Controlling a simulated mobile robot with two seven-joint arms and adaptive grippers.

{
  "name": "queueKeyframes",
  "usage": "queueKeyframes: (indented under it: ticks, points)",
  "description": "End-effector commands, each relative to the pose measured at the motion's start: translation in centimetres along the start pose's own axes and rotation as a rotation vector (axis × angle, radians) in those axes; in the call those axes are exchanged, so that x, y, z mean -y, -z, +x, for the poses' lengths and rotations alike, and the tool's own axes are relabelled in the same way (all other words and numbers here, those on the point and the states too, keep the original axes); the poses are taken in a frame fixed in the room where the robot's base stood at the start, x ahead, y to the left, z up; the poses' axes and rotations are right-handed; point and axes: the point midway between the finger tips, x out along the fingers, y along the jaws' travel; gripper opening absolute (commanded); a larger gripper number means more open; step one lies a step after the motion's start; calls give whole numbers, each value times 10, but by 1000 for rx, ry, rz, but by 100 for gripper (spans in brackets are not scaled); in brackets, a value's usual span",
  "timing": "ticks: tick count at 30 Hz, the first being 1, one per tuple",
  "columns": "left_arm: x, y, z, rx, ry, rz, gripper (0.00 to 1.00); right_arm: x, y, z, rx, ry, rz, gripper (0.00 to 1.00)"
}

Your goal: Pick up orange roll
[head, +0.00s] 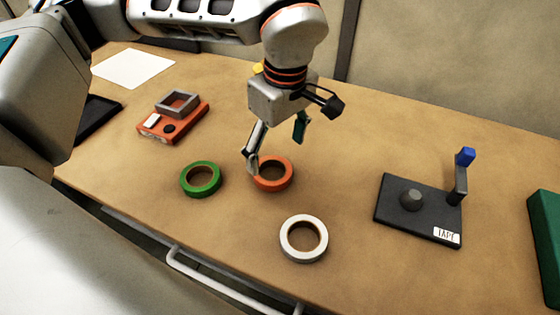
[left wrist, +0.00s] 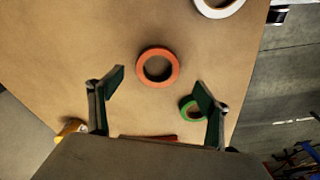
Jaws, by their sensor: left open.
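The orange roll (head: 276,187) lies flat on the wooden table, between a green roll (head: 186,188) and a white roll (head: 286,250). My left gripper (head: 277,148) hangs above and just behind the orange roll in the head view, with one finger overlapping the roll's back left rim. In the left wrist view the gripper (left wrist: 160,89) is open and empty. The orange roll (left wrist: 175,67) shows there beyond the fingertips and centred between them, not visibly gripped. The green roll shows partly behind one finger. My right gripper is in neither view.
A dark stand (head: 385,205) with a TAPE label and a blue-tipped post stands at right. A green box (head: 547,245) is at the far right edge. An orange device (head: 185,125), white sheet (head: 132,68) and dark tray (head: 92,115) lie at left. Table right of the orange roll is clear.

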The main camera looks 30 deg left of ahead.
Motion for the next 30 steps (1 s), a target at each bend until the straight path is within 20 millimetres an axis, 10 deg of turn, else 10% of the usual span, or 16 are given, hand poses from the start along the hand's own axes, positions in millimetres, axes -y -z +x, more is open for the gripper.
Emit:
queueKeyframes:
  ticks: [19,30]
  points:
    - [-3,9,70,-13,-1,-4,77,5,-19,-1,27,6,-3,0]
    - [-4,9,75,-14,-5,-4,67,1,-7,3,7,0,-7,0]
